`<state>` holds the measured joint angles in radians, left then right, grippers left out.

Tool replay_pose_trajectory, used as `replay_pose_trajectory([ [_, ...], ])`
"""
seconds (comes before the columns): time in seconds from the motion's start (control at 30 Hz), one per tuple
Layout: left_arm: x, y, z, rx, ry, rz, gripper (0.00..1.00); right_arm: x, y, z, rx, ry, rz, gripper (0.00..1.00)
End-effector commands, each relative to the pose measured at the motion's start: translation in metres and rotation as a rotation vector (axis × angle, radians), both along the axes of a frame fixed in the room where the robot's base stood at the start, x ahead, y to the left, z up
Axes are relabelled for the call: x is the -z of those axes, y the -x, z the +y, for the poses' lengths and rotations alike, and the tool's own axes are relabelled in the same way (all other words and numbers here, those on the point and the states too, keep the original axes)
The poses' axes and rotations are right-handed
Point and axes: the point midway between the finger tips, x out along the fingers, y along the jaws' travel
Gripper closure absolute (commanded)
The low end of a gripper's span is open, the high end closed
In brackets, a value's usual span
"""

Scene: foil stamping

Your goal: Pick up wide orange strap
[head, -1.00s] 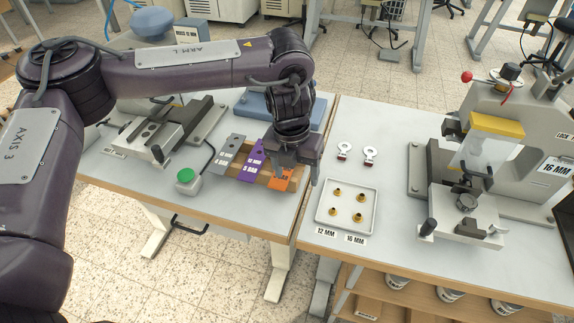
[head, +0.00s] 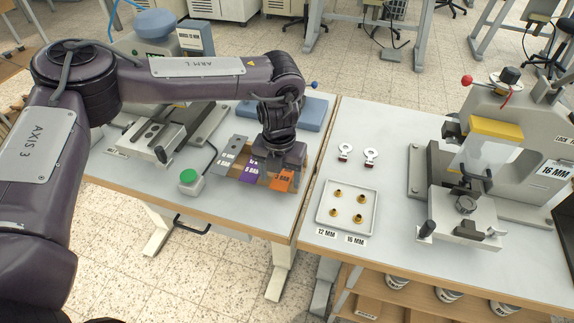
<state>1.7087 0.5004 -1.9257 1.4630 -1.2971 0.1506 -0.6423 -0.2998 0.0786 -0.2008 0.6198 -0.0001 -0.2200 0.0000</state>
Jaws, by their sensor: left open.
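The wide orange strap (head: 281,180) lies at the right end of a row of straps, near the right edge of the left table (head: 225,205). Its upper part is hidden behind my left gripper (head: 283,163). My left gripper points down over the orange strap and is open. Its fingertips are hard to make out, and I cannot tell whether they touch the strap. A purple strap (head: 252,172) and a grey strap (head: 232,150) lie to the left of the orange one. My right gripper is not in view.
A green button box (head: 189,181) stands left of the straps. A blue slab (head: 313,112) lies behind my gripper. To the right, another table holds a white tray (head: 322,208) with brass pieces, two ring-headed pieces and a press (head: 465,200).

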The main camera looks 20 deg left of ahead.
Motion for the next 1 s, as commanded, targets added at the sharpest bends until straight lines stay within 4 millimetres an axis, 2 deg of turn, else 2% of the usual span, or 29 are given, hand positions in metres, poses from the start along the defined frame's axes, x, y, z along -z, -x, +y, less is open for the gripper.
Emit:
replay_pose_trajectory([
  [0.87,0.0050,0.0002,0.0000,0.000,0.000,0.001,0.35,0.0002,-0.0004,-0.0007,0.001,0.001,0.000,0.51],
  [1.0,0.0049,0.0002,0.0000,0.000,0.000,0.000,0.50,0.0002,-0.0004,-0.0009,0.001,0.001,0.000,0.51],
])
